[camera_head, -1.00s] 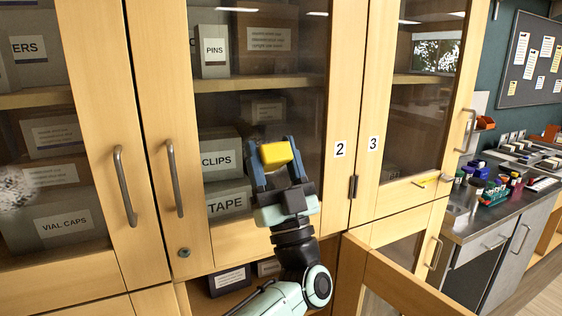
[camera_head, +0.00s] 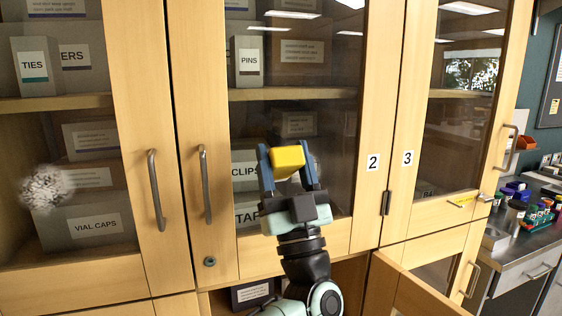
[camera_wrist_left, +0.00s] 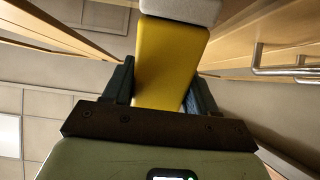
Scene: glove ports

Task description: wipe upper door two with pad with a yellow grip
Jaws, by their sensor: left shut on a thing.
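Upper door two (camera_head: 376,110) is a wood-framed glass door marked "2", with a bar handle (camera_head: 205,185) on its left side. It looks closed. My left gripper (camera_head: 289,168) is in front of its glass, in the lower middle. The gripper is shut on the pad's yellow grip (camera_head: 288,160). The yellow grip (camera_wrist_left: 168,65) also shows between the fingers in the left wrist view, with the pale grey pad (camera_wrist_left: 182,10) beyond it. In the head view the pad is hidden behind the grip. I cannot tell whether it touches the glass. My right gripper is not in view.
A whitish speckled patch (camera_head: 45,188) shows on the glass of the left neighbouring door. Door three (camera_head: 408,130) is to the right. A lower door (camera_head: 415,295) stands open below. A counter (camera_head: 515,255) with small coloured items is at the far right.

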